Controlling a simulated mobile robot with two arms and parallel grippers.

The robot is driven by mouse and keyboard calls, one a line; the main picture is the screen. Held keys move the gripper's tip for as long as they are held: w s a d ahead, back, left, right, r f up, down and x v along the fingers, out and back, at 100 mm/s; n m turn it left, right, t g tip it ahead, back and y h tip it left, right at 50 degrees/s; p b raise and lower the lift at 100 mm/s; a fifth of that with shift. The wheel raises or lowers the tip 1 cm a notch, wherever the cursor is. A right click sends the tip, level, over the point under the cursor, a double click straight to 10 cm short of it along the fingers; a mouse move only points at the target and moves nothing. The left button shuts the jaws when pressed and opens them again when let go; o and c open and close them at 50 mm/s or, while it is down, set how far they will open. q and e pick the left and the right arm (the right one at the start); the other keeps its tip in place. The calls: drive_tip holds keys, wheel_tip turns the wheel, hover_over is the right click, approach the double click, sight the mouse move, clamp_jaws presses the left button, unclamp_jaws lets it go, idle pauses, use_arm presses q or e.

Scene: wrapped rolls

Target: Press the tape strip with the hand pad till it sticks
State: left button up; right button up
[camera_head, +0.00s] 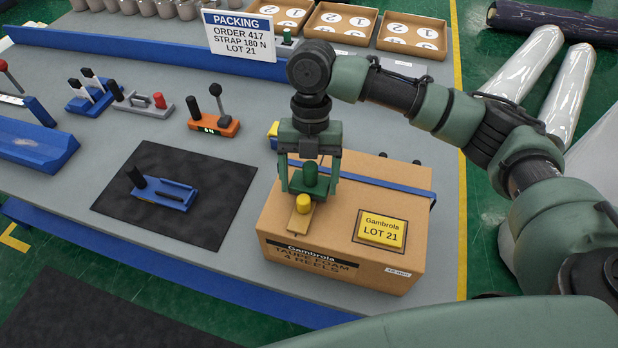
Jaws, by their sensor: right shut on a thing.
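My right gripper (309,180) comes down over the top of a cardboard box (340,215), near its left side. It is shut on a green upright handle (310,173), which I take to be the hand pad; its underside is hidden. Just in front of it a small yellow cylinder (303,204) stands on a narrow tan strip (299,222) that reaches toward the box's front top edge. This may be the tape strip; I cannot tell whether it lies flat or where the pad touches. My left gripper is not in view.
A yellow "LOT 21" label (382,232) lies on the box top, and a blue strap (385,184) crosses behind my gripper. A black mat (140,218) with a blue tool (165,193) is to the left. An orange device (214,125) and a packing sign (240,35) stand farther back.

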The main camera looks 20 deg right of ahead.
sight(309, 169)
drive_tip(key=shift+f, duration=0.55)
idle(0.9)
drive_tip(key=shift+r+p, duration=3.6)
drive_tip(key=shift+p, duration=0.1)
